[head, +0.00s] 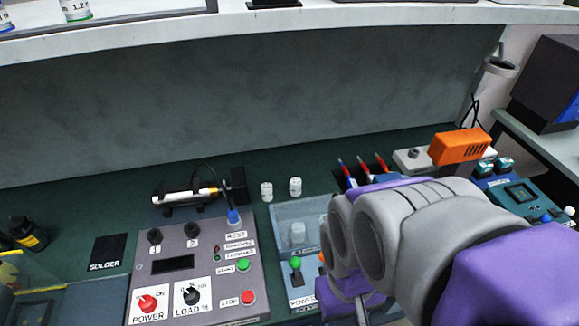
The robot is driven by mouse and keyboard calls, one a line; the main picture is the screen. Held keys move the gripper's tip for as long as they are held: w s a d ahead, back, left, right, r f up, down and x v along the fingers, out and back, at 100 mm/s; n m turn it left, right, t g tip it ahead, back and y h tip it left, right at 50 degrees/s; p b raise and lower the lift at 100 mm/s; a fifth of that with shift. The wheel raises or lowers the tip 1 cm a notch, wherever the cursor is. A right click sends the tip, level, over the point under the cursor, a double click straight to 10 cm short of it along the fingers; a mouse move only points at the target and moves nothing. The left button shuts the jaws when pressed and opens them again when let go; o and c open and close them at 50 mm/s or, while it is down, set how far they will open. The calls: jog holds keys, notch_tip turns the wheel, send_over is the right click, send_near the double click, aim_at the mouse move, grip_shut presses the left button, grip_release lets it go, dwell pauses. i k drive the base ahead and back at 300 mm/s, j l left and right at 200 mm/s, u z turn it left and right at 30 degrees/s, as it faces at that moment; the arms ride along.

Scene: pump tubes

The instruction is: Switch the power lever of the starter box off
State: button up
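A blue-grey box (282,220) with a clear cover sits on the bench in the lower middle, partly hidden by my arm. On its front is a lever with a green ball (296,263), above a white label reading POWER (303,301). The ball is near the upper end of the lever's dark slot. My purple and grey arm comes in from the lower right. My gripper (338,295) is close to the right of the lever, seemingly apart from it. Its fingertips are hidden or cut off, so its opening does not show.
A grey control box (205,262) with a red POWER knob, a LOAD % knob and START and STOP buttons stands left of the lever. Two small white vials (295,187) stand behind. Screwdrivers, an orange device (459,147) and a teal instrument (517,194) are at right.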

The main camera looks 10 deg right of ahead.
aim_at(295, 262)
jog(key=k+j+z, duration=0.1)
jog(key=j+z, duration=0.25)
jog(key=k+j+z, duration=0.15)
jog(key=z, duration=0.25)
jog(key=k+j+z, duration=0.2)
jog(key=z, duration=0.15)
jog(key=j, duration=0.1)
